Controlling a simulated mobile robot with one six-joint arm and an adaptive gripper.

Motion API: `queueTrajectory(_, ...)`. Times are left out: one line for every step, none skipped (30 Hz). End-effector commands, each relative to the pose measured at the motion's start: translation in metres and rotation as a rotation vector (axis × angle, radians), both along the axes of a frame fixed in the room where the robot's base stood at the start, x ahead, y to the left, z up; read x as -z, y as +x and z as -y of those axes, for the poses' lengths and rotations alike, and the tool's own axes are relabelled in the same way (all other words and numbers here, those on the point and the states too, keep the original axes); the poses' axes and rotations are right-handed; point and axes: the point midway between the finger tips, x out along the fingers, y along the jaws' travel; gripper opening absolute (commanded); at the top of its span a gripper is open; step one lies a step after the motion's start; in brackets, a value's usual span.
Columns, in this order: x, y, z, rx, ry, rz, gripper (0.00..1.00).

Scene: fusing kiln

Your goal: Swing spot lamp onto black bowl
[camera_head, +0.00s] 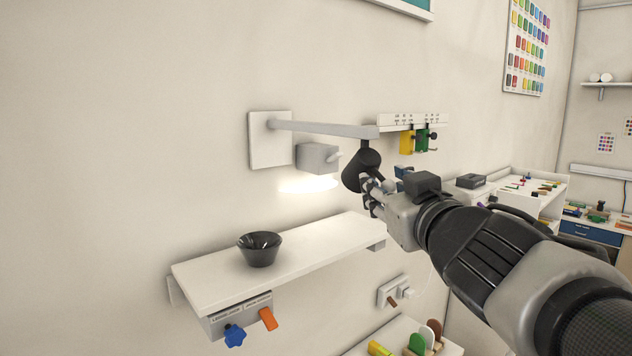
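The spot lamp has a white wall plate (270,150), a long grey arm (325,129) reaching right, and a dark conical head (358,168) at the arm's end. The black bowl (260,252) stands upright on the left part of the white shelf, below and left of the lamp head. My gripper (371,196) is at the lower right of the lamp head, touching or very close to it. Its fingertips are small and partly overlapped by the head and by each other, so I cannot tell whether they hold it.
A grey box (317,158) with a lever sits on the wall under the lamp arm, with a bright glow below. The shelf (320,250) is bare right of the bowl. Yellow and green items (407,142) hang on a rack behind.

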Motion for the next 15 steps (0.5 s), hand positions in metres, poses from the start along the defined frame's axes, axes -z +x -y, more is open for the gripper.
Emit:
queueTrajectory(0.0001, -0.0001, 0.0001, 0.0, 0.0, 0.0, 0.39)
queueTrajectory(0.0001, -0.0001, 0.0001, 0.0, 0.0, 0.0, 0.39)
queueTrajectory(0.0001, -0.0001, 0.0001, 0.0, 0.0, 0.0, 0.39)
queueTrajectory(0.0002, -0.0001, 0.0001, 0.0, 0.0, 0.0, 0.39)
queueTrajectory(0.0002, -0.0001, 0.0001, 0.0, 0.0, 0.0, 0.39)
queueTrajectory(0.0002, -0.0001, 0.0001, 0.0, 0.0, 0.0, 0.39)
queueTrajectory(0.0002, -0.0001, 0.0001, 0.0, 0.0, 0.0, 0.37)
queueTrajectory(0.0002, -0.0001, 0.0001, 0.0, 0.0, 0.0, 0.35)
queueTrajectory(0.0002, -0.0001, 0.0001, 0.0, 0.0, 0.0, 0.32)
queueTrajectory(0.0002, -0.0001, 0.0001, 0.0, 0.0, 0.0, 0.3)
queueTrajectory(0.0002, -0.0001, 0.0001, 0.0, 0.0, 0.0, 0.28)
queueTrajectory(0.0002, 0.0, 0.0001, 0.0, 0.0, 0.0, 0.25)
queueTrajectory(0.0002, 0.0, 0.0001, 0.0, 0.0, 0.0, 0.23)
queueTrajectory(0.0002, 0.0, 0.0001, 0.0, 0.0, 0.0, 0.21)
queueTrajectory(0.0002, 0.0, 0.0001, 0.0, 0.0, 0.0, 0.19)
